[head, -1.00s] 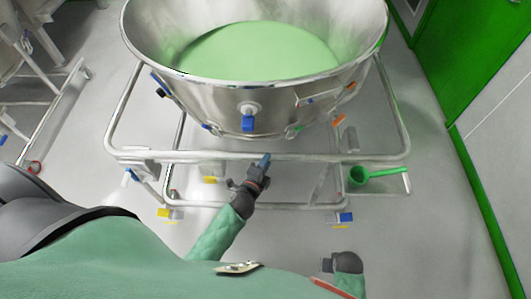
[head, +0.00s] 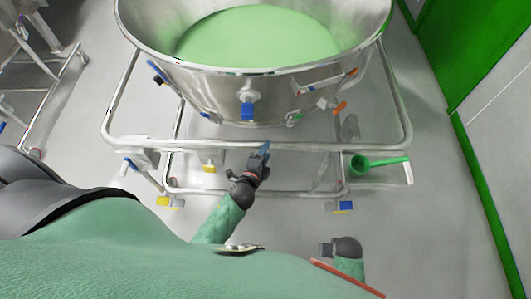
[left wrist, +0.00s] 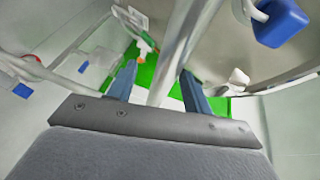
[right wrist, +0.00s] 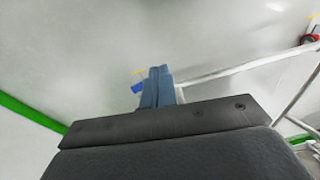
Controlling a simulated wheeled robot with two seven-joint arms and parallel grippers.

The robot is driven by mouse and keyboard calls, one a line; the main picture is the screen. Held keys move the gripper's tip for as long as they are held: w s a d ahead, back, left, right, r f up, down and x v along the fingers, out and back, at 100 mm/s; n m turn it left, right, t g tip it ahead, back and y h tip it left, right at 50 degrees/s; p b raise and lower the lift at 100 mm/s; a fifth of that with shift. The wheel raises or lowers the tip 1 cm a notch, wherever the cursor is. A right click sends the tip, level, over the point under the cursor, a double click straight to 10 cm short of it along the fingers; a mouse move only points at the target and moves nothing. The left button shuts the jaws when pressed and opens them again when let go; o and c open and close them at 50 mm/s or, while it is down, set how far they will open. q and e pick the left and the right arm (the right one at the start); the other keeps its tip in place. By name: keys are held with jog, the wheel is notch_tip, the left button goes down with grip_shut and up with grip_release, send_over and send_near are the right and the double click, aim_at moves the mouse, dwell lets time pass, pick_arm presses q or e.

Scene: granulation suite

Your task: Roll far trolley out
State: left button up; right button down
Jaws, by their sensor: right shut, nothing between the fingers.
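A steel trolley (head: 118,95) with a tubular frame stands in front of me and carries a wide steel bowl (head: 200,88) of green material. My left gripper (head: 264,150) is at the near horizontal rail (head: 340,147) of that trolley. In the left wrist view its two blue fingers (left wrist: 157,88) stand apart, with the rail (left wrist: 172,60) passing between them; I cannot tell whether they touch it. My right gripper (head: 325,250) is low at the front right, away from the trolley; its fingers (right wrist: 157,88) are together and empty in the right wrist view.
Another tubular trolley frame (head: 62,80) stands at the far left. A green scoop (head: 375,162) rests at the trolley's right side. A white wall (head: 495,110) with a green door and skirting (head: 490,200) runs along the right. Grey floor (head: 430,230) is clear at the front right.

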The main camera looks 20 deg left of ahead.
jog(key=shift+s, duration=0.1)
pick_arm(q)
jog(key=d+b+v, duration=0.1)
jog(key=b+v, duration=0.1)
jog(key=v, duration=0.5)
jog(key=shift+s+a, duration=0.4)
jog(key=shift+a, duration=0.1)
pick_arm(e)
notch_tip(320, 180, up, 9)
jog(key=shift+a+r, duration=0.2)
jog(key=shift+a, duration=0.1)
